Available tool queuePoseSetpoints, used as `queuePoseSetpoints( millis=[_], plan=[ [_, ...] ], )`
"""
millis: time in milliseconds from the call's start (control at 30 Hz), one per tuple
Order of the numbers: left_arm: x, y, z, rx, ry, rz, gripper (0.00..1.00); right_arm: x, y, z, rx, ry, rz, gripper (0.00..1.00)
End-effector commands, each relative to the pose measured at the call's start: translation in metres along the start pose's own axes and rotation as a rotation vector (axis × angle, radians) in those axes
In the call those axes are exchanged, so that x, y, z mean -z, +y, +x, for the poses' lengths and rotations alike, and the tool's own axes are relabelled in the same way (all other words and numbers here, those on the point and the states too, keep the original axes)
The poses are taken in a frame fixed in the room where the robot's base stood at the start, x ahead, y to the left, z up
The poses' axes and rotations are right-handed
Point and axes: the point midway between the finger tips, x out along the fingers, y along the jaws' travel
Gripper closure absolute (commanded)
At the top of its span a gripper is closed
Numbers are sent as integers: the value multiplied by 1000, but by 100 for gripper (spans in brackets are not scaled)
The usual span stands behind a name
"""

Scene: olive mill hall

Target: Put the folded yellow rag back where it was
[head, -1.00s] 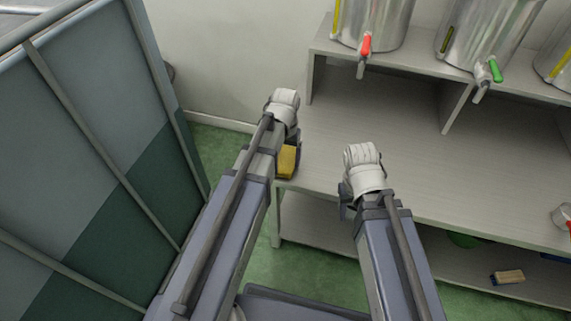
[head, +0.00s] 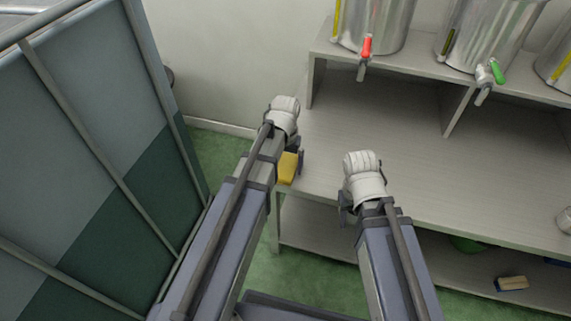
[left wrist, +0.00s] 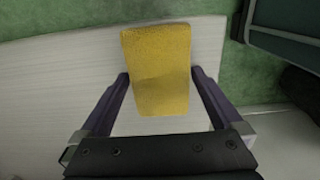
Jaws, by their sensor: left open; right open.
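The folded yellow rag (head: 288,168) lies at the left end of the bench top, close to its front left corner. In the left wrist view the rag (left wrist: 158,70) lies flat on the pale surface, reaching in between my open fingers. My left gripper (left wrist: 160,85) is open with a finger on either side of the rag, and gaps show beside it. In the head view my left gripper (head: 297,160) is partly hidden by its own arm. My right gripper (head: 345,208) is open over the bench's front edge, with nothing seen in it.
The bench top (head: 400,165) is clear in the middle. Steel tanks with a red tap (head: 366,47) and a green tap (head: 497,72) stand on the raised shelf behind. A wood-backed brush (head: 512,283) lies on the lower shelf. A green panelled screen (head: 95,140) stands at left.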

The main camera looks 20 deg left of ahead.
Motion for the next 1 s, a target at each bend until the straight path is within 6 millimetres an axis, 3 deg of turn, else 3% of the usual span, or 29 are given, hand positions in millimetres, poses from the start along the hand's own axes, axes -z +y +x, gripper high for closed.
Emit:
queuePoseSetpoints(
  millis=[267, 1000],
  plan=[
    [0, 0, -20, 0, 0, 0, 0, -1, 2, -20, 0, 0, 0, 50],
    [0, 0, -120, 0, 0, 0, 0, -7, 11, -119, 0, 0, 0, 50]
  ],
)
